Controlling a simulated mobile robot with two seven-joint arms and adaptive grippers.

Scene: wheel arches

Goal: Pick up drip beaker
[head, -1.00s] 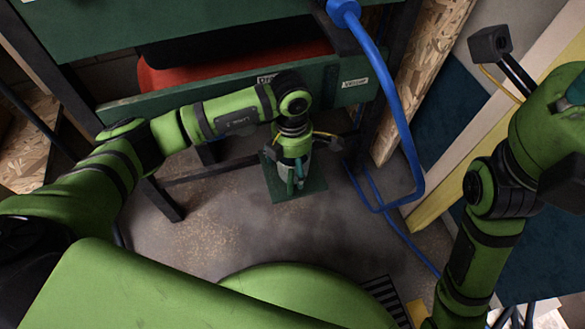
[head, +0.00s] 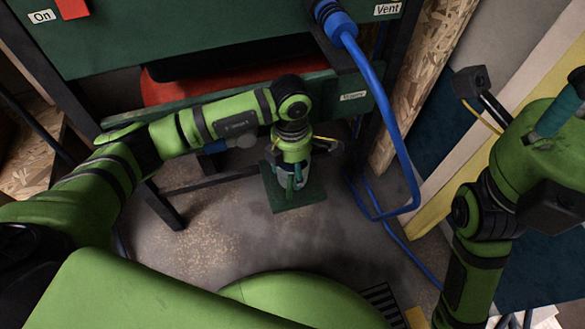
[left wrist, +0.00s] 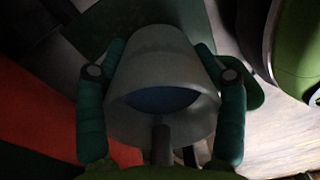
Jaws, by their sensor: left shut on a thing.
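The drip beaker (left wrist: 160,65) is a greyish translucent vessel, with a dark blue area inside its rim, in the left wrist view. The two teal fingers of my left gripper (left wrist: 160,100) are closed around its sides. In the head view my left gripper (head: 290,182) points down under the green machine, above a dark green plate on the floor. There the beaker is mostly hidden by the gripper and wrist. Whether the beaker touches the plate is unclear. My right arm is at the right of the head view; its fingertips are not clearly shown.
The green plate (head: 300,198) lies on the concrete floor. The green machine (head: 210,35) with a red part stands above and behind. A thick blue hose (head: 385,110) hangs right of my left gripper. A dark table leg (head: 165,205) stands left. Floor in front is clear.

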